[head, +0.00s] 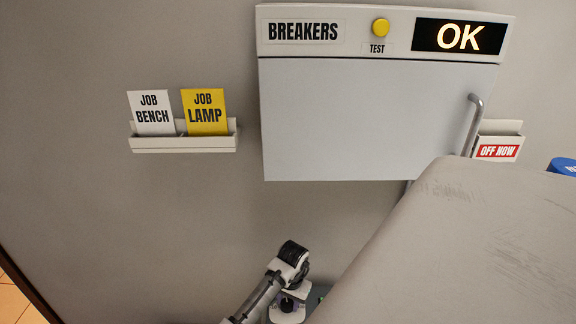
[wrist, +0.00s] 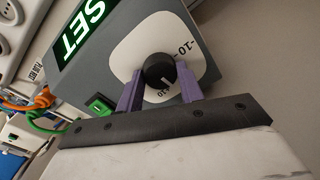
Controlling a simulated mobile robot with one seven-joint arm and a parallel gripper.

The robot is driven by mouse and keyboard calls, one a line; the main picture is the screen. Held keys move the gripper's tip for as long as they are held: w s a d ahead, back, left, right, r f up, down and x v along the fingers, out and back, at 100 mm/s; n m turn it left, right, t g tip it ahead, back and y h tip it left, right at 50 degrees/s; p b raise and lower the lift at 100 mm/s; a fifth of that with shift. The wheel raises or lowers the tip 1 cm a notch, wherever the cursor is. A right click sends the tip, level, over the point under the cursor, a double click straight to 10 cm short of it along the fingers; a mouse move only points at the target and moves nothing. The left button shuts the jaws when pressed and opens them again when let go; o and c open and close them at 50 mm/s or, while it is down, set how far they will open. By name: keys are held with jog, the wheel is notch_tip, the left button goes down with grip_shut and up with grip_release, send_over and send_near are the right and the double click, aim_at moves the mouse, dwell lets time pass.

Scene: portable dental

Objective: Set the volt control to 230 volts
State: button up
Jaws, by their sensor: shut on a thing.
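In the wrist view a black round knob (wrist: 160,71) with a short white pointer line sits on a white dial plate (wrist: 137,45) on a grey box (wrist: 100,75). The pointer is toward the lower edge of the knob in the picture. The marking "-10-" shows at the right of the dial; other marks near the fingers are partly hidden and I cannot read them surely. A display (wrist: 84,28) on the box reads "SET" in green. My gripper (wrist: 161,87) has its two purple fingers on either side of the knob, shut on it.
Orange (wrist: 42,99) and green (wrist: 40,121) plugs or cords lie at left. In the head view a breaker cabinet (head: 375,120) shows "OK"; a wall holder (head: 183,143) has two job cards.

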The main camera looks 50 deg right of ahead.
jog(key=m+p, duration=0.1)
jog(key=m, duration=0.2)
jog(key=shift+r+m, duration=0.1)
jog(key=shift+m, duration=0.2)
jog(key=shift+a+m+h+p, duration=0.1)
jog(key=shift+m+h+p, duration=0.3)
jog(key=shift+m, duration=1.4)
jog(key=o, duration=1)
notch_tip(320, 180, up, 14)
jog(key=shift+s+a, duration=0.2)
jog(key=shift+s, duration=0.25)
jog(key=shift+f, duration=0.2)
